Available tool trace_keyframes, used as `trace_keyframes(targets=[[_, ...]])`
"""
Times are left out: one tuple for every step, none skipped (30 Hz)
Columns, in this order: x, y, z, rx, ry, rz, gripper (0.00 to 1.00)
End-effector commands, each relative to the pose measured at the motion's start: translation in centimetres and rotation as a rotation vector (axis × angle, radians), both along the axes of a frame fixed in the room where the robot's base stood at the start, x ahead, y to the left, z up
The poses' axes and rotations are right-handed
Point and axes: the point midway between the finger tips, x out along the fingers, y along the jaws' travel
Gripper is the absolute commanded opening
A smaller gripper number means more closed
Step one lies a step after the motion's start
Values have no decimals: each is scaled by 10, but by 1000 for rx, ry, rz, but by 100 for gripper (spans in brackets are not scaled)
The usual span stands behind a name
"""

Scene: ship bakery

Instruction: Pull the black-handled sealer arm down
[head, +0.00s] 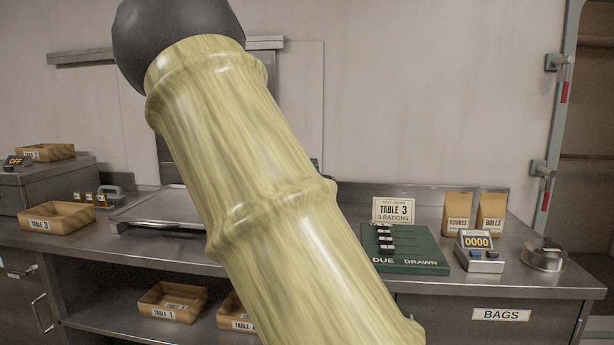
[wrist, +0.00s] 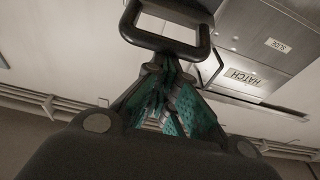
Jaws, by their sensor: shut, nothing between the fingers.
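In the wrist view a black loop-shaped handle (wrist: 130,20), which looks like the sealer arm's handle, is at the top centre. My gripper (wrist: 168,66), with teal finger pads, is shut and empty. Its fingertips meet at the lower bar of the loop; I cannot tell whether they touch it or are apart. The rest of the sealer arm is not clear in the wrist view. In the head view my own arm fills the middle and hides whatever is behind it; my gripper is not seen there.
A steel counter (head: 345,225) runs along the wall. It carries a green board (head: 415,262), paper bags (head: 457,212), a counter device (head: 480,258) and a wooden tray (head: 57,217). A flat metal plate (head: 160,207) lies left of my arm. A hatch (wrist: 235,80) shows in the wrist view.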

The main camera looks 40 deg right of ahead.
Motion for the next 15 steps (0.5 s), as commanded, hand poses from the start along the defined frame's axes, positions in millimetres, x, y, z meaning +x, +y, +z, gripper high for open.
trace_keyframes(targets=[[-4, 0, -14, -15, -10, -4, 0], [-6, 0, -17, -26, -19, -5, 0], [-8, 1, -21, -39, -29, -7, 0], [-9, 1, -23, -50, -36, -8, 0], [-10, 2, -26, -61, -44, -8, 0], [-12, 3, -30, -75, -55, -8, 0], [-12, 4, -32, -86, -62, -8, 0], [-13, 5, -35, -96, -70, -8, 0], [-14, 6, -39, -110, -80, -8, 0], [-14, 7, -41, -120, -88, -9, 0], [-15, 8, -44, -130, -95, -9, 0], [-16, 9, -47, -142, -106, -8, 0], [-16, 10, -50, -152, -114, -8, 0], [-16, 11, -52, -161, -120, -8, 0], [-17, 12, -54, -170, -127, -6, 0]])
